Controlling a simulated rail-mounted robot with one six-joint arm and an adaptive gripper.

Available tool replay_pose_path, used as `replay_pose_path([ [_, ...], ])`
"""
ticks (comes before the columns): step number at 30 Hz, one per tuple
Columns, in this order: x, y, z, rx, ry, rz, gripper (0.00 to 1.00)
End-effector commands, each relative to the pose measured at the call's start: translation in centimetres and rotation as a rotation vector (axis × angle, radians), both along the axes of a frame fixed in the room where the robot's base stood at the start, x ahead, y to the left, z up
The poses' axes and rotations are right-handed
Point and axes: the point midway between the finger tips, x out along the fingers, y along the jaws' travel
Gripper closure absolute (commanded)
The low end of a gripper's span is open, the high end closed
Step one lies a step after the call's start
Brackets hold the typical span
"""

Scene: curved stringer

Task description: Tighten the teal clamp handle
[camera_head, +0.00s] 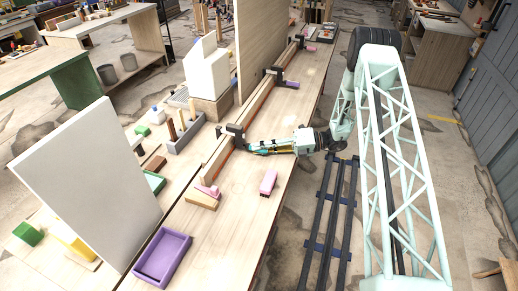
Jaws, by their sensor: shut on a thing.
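A long curved wooden stringer (222,152) runs along the bench, held by several dark clamps. The nearest clamp (235,130) sits on the stringer in the middle of the picture. My gripper (252,149) reaches in from the right, low over the bench, with its fingertips at this clamp. It is shut on the clamp's handle. The fingers mostly hide the handle, so its teal colour is hard to make out.
A clamp with a purple handle (291,85) and one with a pink handle (311,49) stand farther along. A pink block (268,182), a wooden block with a pink top (203,197) and a purple tray (162,257) lie nearer. A tall white panel (88,178) stands left.

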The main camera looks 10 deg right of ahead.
Motion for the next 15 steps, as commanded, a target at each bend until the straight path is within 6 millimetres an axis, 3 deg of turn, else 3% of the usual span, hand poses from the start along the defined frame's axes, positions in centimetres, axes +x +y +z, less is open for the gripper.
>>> replay_pose_path([
  [15,0.1,-0.02,0.02,0.042,0.062,-0.002,0.94],
])
